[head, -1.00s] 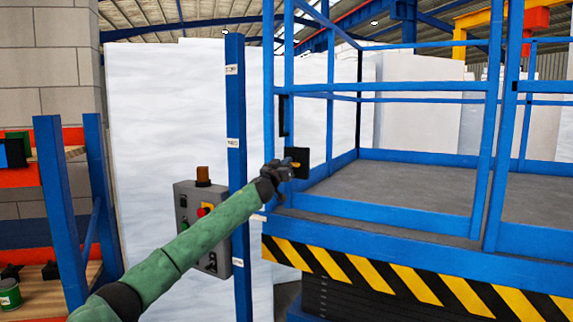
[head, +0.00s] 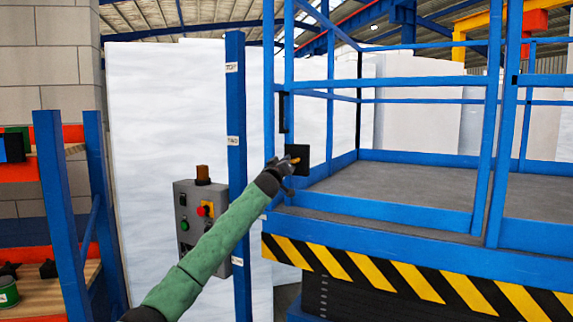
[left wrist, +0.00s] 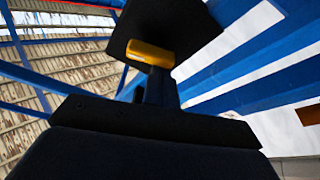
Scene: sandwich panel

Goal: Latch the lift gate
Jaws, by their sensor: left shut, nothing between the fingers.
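The lift gate's blue rails (head: 390,92) stand above the blue lift platform (head: 400,165). A black latch plate (head: 303,152) sits at the left post, with a small yellow-orange handle (head: 294,159) in front of it. My left gripper (head: 287,168) is shut and empty, just below and left of the handle. In the left wrist view the black plate (left wrist: 185,25) and the yellow handle (left wrist: 150,54) are just beyond the fingertips (left wrist: 157,85). I cannot tell whether the fingers touch the handle, nor whether the latch is engaged. My right gripper is not in view.
A grey control box (head: 200,220) with a red button hangs beside a blue post (head: 236,150), left of my gripper. An orange and blue shelf (head: 65,200) stands at far left. The platform's edge has black and yellow stripes (head: 400,280).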

